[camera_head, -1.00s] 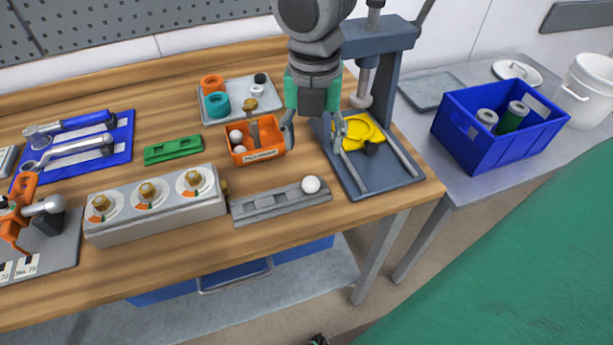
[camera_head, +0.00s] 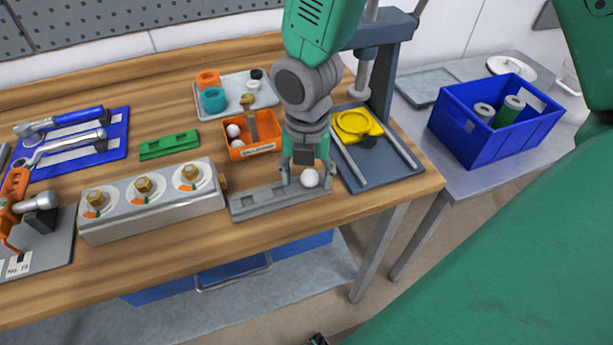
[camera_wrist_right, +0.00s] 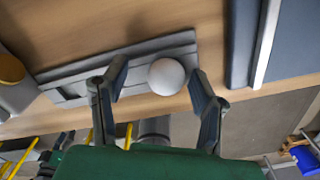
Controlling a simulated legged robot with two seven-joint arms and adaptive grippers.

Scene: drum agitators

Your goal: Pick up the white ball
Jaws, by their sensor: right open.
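The white ball (camera_head: 309,178) rests at the right end of a grey slotted rail block (camera_head: 262,199) on the wooden bench. My right gripper (camera_head: 305,176) is directly over that end of the block, its fingers down beside the ball. In the right wrist view the ball (camera_wrist_right: 166,76) lies between the two open fingers (camera_wrist_right: 158,88), nearer the right one. I cannot tell whether a finger touches it.
An orange bin (camera_head: 265,150) with more white balls stands behind the block. A grey press (camera_head: 383,175) with a yellow part is close on the right. A metal block with brass knobs (camera_head: 150,210) is on the left. The bench's front edge is near.

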